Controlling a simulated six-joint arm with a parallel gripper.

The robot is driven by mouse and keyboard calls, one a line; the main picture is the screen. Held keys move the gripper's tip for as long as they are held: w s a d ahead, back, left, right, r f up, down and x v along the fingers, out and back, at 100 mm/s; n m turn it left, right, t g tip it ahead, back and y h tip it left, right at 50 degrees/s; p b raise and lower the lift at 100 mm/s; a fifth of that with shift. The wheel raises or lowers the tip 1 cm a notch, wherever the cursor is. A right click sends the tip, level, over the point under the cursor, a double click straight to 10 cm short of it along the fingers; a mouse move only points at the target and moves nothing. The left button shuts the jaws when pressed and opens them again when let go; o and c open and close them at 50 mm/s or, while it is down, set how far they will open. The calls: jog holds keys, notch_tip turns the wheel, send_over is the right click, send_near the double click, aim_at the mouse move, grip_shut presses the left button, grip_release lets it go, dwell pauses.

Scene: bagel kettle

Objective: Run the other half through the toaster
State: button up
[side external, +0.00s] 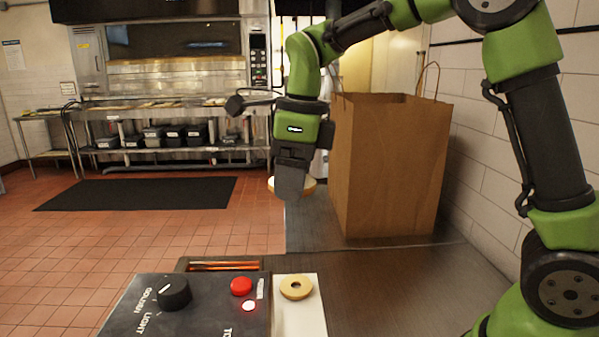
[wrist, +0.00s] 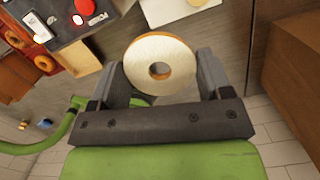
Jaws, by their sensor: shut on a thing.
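My gripper (side external: 290,187) is shut on a bagel half (side external: 308,186), held in the air beyond the toaster and left of the paper bag. In the wrist view the held half (wrist: 143,52) stands between the two fingers, its pale cut face and centre hole showing, with an orange-brown rim. The black toaster (side external: 205,312) is at the front, with a dial, a red button and a lit red light. Its slot (side external: 222,266) at the far edge glows orange inside. Another bagel half (side external: 296,287) lies flat on a white board (side external: 300,320) right of the toaster.
A tall brown paper bag (side external: 390,165) stands on the dark counter (side external: 400,275) near the tiled wall, close to the right of my gripper. Counter between bag and board is clear. A steel shelf and oven stand far back across the floor.

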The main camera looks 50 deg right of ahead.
jog(key=w+a+f, duration=0.2)
jog(key=w+f, duration=0.1)
jog(key=f, duration=0.1)
jog(key=w+a+f, duration=0.3)
jog(key=w+f, duration=0.1)
jog(key=w+a+f, duration=0.2)
jog(key=w+f, duration=0.1)
jog(key=f, duration=0.1)
jog(key=shift+w+a+f, duration=0.3)
jog(key=shift+a+f, duration=0.05)
jog(key=shift+w+a+f, duration=0.1)
jog(key=shift+f, duration=2.85)
jog(key=o, duration=0.9)
jog(key=shift+o, duration=0.2)
